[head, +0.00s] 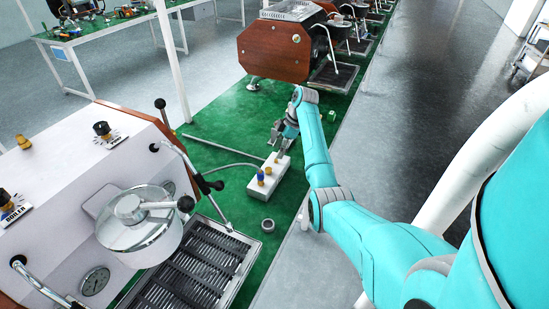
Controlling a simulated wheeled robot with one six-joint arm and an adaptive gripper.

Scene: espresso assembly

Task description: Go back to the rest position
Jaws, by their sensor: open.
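My teal arm reaches from the right side of the head view to the green bench top. My gripper (281,153) points down just over the far end of a small white block (262,189) on the bench. The jaws are open. Whether the fingertips touch the block or something standing on it is too small to tell. A blue piece (260,175) and a yellow piece (267,170) stand upright on the block, nearer to me than the gripper.
An espresso machine (120,190) with a black-slatted drip tray (195,265) fills the left front. A small grey ring (268,225) lies near the block. A wood-sided machine (275,52) stands behind. A thin rod (222,146) lies left of the gripper. The grey floor (420,90) at right is open.

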